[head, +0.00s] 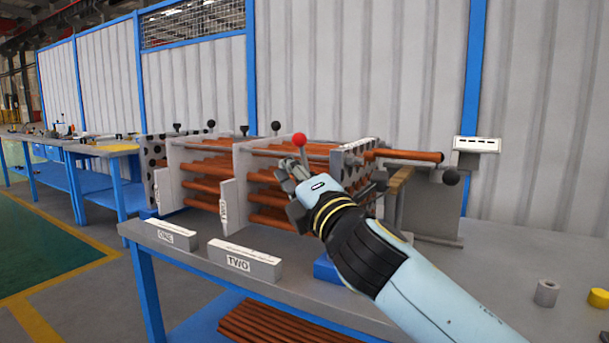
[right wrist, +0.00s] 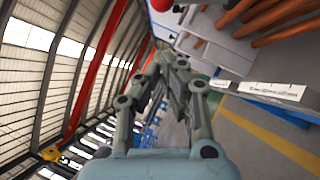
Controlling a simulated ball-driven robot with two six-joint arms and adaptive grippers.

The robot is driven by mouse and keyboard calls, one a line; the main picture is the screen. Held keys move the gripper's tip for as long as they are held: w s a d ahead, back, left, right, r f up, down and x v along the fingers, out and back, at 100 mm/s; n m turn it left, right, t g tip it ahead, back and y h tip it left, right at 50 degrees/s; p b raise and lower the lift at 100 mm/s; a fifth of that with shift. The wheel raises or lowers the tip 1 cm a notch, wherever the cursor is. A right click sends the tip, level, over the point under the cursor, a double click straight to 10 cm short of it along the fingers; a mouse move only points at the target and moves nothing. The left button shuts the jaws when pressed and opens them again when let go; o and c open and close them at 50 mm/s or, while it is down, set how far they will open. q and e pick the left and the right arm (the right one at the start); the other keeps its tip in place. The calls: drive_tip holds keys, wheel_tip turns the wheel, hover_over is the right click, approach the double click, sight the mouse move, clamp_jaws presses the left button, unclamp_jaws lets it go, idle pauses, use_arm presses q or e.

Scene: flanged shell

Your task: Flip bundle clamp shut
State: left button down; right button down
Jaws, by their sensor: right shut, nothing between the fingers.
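The bundle (head: 205,184) is several copper-brown tubes lying in a rack between pale plates and a perforated end plate (head: 355,152). A lever with a red ball knob (head: 299,139) stands up at the bundle's right part. Levers with black knobs (head: 276,126) stand farther left. I cannot tell which lever belongs to the clamp. My right gripper (head: 286,171) is shut and empty, just below the red knob and in front of the tubes. I cannot tell whether it touches the lever. The right wrist view shows its closed fingers (right wrist: 174,62), with the red knob (right wrist: 161,4) beyond them at the top edge.
Blocks marked ONE (head: 171,236) and TWO (head: 244,263) lie along the front of the grey table (head: 480,275).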

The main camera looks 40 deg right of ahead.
sight(295, 145)
drive_tip(key=shift+w+d+r, duration=0.35)
drive_tip(key=shift+w+d, duration=0.2)
drive_tip(key=shift+w, duration=0.1)
drive_tip(key=shift+w+d+r, duration=0.4)
drive_tip(key=shift+w+d, duration=0.15)
drive_tip(key=shift+w, duration=0.1)
drive_tip(key=shift+w+d+r, duration=0.35)
drive_tip(key=shift+w+d, duration=0.2)
drive_tip(key=shift+w, duration=0.1)
drive_tip(key=p, duration=0.2)
drive_tip(key=r+m+p, duration=0.1)
drive_tip(key=p, duration=0.1)
drive_tip(key=shift+w+d+r+g, duration=0.1)
drive_tip(key=shift+d+g, duration=0.2)
drive_tip(key=w+d+r+m+g+p, duration=0.3)
drive_tip(key=d+p, duration=0.5)
drive_tip(key=p, duration=1)
drive_tip(key=shift+w+d+m+g, duration=0.3)
drive_tip(key=shift+m+g, duration=0.2)
drive_tip(key=shift+m, duration=0.9)
